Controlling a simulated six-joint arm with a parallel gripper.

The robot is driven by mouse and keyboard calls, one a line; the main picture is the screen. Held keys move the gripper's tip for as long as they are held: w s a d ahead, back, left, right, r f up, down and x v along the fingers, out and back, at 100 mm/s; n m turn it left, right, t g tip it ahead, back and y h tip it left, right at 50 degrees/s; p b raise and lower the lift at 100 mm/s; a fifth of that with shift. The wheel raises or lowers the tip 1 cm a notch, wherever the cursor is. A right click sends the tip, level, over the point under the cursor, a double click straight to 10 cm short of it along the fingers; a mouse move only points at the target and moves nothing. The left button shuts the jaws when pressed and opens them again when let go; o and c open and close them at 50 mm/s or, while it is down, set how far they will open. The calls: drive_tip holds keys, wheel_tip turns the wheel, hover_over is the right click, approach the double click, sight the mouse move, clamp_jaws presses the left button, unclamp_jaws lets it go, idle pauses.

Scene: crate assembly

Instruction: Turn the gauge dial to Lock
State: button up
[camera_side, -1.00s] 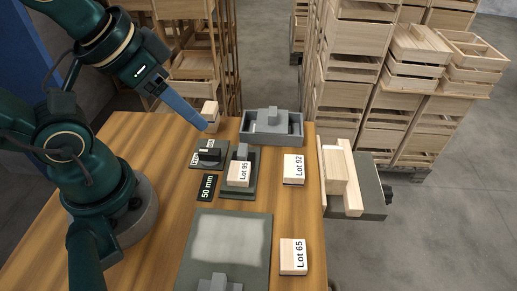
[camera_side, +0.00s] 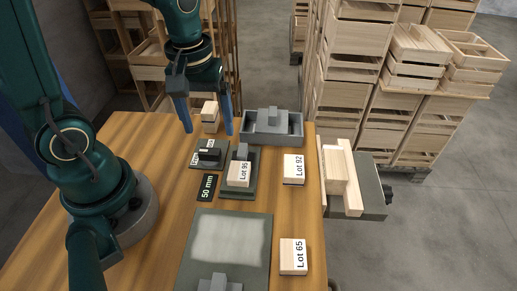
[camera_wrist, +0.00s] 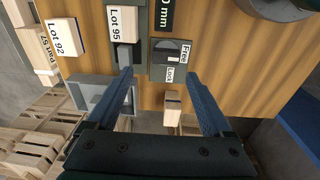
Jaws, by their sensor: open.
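The gauge dial is a black knob (camera_side: 208,155) on a dark square plate on the wooden table. In the wrist view, the dial (camera_wrist: 165,45) has a white Free label (camera_wrist: 185,52) at its right and a Lock label (camera_wrist: 170,75) below it. Its bar lies crosswise and seems to face Free. My gripper (camera_side: 208,130) is open and empty, fingers pointing down, just behind and above the dial plate. In the wrist view my open gripper (camera_wrist: 157,80) has its tips spread on both sides of the plate's lower end, apart from the knob.
A wooden block (camera_side: 210,112) stands behind the dial. A grey tray (camera_side: 292,128) and the Lot 95 block (camera_side: 239,174) on its fixture are right of it. A 50 mm plate (camera_side: 206,188) lies in front. Lot 92 (camera_side: 293,168) and Lot 65 (camera_side: 293,256) blocks sit farther right.

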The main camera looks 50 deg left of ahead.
sight(209, 151)
drive_tip(key=shift+s+a+f+g, duration=0.1)
drive_tip(key=shift+s+f+g, duration=0.1)
drive_tip(key=shift+f, duration=0.35)
drive_tip(key=shift+s+a+f+g, duration=0.1)
drive_tip(key=shift+f+g, duration=0.1)
drive_tip(key=shift+f, duration=2.5)
clamp_jaws()
